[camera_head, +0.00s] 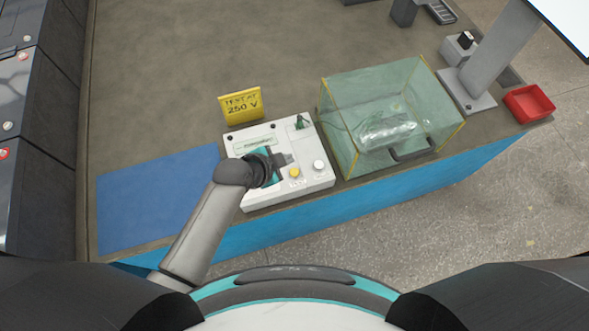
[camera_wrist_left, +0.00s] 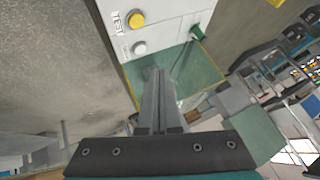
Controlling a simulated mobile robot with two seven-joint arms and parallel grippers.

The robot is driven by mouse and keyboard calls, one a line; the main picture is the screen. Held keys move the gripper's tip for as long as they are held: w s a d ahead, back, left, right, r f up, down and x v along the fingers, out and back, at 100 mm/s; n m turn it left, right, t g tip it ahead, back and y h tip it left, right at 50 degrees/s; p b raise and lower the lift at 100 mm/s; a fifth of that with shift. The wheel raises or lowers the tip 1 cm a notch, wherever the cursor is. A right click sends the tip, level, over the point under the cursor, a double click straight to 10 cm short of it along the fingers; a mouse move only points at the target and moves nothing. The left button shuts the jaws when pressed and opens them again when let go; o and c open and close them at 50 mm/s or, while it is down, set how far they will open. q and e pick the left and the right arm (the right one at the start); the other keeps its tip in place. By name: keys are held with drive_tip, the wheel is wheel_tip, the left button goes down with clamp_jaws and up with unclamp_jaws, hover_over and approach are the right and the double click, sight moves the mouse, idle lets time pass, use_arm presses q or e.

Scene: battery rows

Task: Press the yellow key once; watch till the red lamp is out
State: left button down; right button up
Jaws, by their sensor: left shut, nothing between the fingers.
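The yellow key (camera_head: 294,172) is a round button on the front part of a white test box (camera_head: 290,195). It also shows in the left wrist view (camera_wrist_left: 136,19), beside a pale round button (camera_wrist_left: 139,47). My left gripper (camera_head: 288,159) is shut and empty, over the box just behind the yellow key in the head view. In the left wrist view its closed fingers (camera_wrist_left: 152,72) point toward the box and appear apart from the yellow key. My gripper and wrist cover part of the panel. I make out no lit red lamp. My right gripper is out of view.
A yellow "250 V" sign (camera_head: 240,105) stands behind the box. A clear greenish case (camera_head: 345,85) stands to its right, with a grey post (camera_head: 490,50) and red tray (camera_head: 529,103) beyond. A blue mat (camera_head: 130,205) lies clear at left.

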use_arm(q)
drive_tip(key=shift+w+d+f+m+t, duration=0.1)
drive_tip(key=shift+w+d+f+m, duration=0.1)
drive_tip(key=shift+w+m, duration=0.15)
drive_tip(key=shift+w+d+f+m+t, duration=0.1)
drive_tip(key=shift+w+d+f+m, duration=0.15)
drive_tip(key=shift+w, duration=0.25)
drive_tip(key=shift+w+d+f+m+t, duration=0.1)
drive_tip(key=shift+w+d+f+m, duration=0.1)
drive_tip(key=shift+w+m, duration=0.15)
drive_tip(key=shift+f, duration=0.15)
drive_tip(key=b, duration=0.7)
hover_over(291, 175)
wheel_tip(291, 175, down, 7)
drive_tip(key=shift+f, duration=0.1)
drive_tip(key=shift+f+b, duration=0.65)
drive_tip(key=shift+b, duration=0.15)
idle(0.5)
drive_tip(key=shift+f+b, duration=0.3)
drive_tip(key=shift+f, duration=0.15)
drive_tip(key=shift+f+b, duration=0.3)
drive_tip(key=shift+f, duration=0.1)
idle(0.5)
drive_tip(key=shift+r, duration=0.15)
drive_tip(key=shift+r+p, duration=0.75)
drive_tip(key=shift+p, duration=0.15)
